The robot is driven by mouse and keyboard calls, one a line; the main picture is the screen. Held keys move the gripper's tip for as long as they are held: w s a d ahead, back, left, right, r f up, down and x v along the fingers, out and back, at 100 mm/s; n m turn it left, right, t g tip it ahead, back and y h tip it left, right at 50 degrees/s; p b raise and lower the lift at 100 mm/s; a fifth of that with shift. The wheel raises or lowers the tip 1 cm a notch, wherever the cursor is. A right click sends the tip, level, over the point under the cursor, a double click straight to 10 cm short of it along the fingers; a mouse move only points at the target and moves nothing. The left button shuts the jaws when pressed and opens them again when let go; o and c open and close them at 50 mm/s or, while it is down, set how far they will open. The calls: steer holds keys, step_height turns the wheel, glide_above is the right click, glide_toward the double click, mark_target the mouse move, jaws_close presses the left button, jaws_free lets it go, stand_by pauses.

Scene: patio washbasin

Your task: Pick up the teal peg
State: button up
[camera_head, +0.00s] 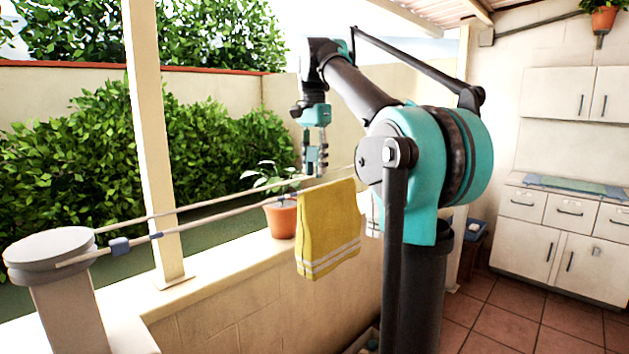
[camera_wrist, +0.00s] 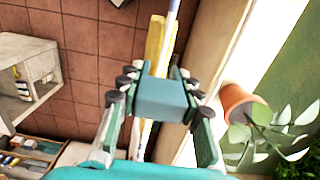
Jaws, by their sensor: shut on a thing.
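The teal peg (camera_wrist: 165,98) is a block-shaped piece between the fingers of my gripper (camera_wrist: 158,80) in the wrist view. The fingers press on it from both sides, so my gripper is shut on it. In the head view my gripper (camera_head: 315,168) points down by the clothesline (camera_head: 225,213), left of and above the yellow towel (camera_head: 328,232). The peg (camera_head: 312,154) is small there and partly covered by the fingers. I cannot tell whether the peg touches the line.
A potted plant (camera_head: 281,217) stands on the low wall (camera_head: 215,277) close below my gripper. A blue peg (camera_head: 120,246) sits on the line near the round-topped post (camera_head: 50,250). A white pillar (camera_head: 153,140) rises at left. The wrist view shows a crate of items (camera_wrist: 30,148).

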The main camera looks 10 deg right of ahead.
step_height(320, 180, up, 12)
steer(key=shift+w, duration=0.1)
steer(key=shift+r, duration=0.65)
